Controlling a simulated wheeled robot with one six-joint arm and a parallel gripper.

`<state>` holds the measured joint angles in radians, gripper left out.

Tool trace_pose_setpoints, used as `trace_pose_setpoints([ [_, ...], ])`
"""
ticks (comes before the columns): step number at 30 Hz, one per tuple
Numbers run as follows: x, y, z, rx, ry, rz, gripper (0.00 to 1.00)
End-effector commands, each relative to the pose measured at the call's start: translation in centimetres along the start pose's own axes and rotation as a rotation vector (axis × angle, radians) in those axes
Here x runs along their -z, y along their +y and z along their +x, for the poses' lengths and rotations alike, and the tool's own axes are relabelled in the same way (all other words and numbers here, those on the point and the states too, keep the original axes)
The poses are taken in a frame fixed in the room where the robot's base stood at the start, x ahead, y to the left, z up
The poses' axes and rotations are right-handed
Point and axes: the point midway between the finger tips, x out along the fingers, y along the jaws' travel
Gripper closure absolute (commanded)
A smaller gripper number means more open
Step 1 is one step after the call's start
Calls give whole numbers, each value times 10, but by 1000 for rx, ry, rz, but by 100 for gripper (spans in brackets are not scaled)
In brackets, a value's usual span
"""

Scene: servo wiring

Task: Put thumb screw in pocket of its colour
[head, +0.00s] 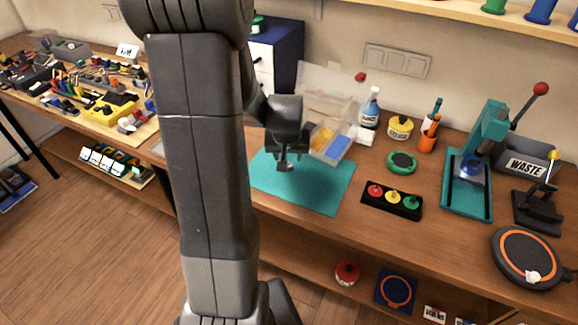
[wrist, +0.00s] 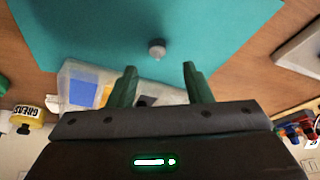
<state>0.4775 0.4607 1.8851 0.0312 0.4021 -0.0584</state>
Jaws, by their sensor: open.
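A small pale grey thumb screw (wrist: 156,49) is on the teal mat (wrist: 90,25) in the wrist view, just beyond the fingertips and roughly midway between them. I cannot make it out in the head view. My gripper (wrist: 159,68) is open and empty; in the head view my gripper (head: 284,164) hangs over the back part of the mat (head: 320,195). The clear pocket box (head: 345,148) stands at the mat's back edge with yellow and blue pockets showing. In the wrist view the box (wrist: 68,82) is partly hidden by my fingers and gripper body.
Right of the mat are a black block with red, yellow and green knobs (head: 392,213), a green round tin (head: 402,162), a bottle (head: 370,108) and a teal press (head: 465,185). Tools crowd the left bench. The mat's front is clear.

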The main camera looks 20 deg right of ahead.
Motion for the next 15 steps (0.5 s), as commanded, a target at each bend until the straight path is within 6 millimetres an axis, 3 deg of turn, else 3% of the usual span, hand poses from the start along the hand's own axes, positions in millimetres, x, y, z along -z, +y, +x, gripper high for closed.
trace_pose_setpoints([
  [15, -1, 3, 48, 0, -2, 0, 55],
])
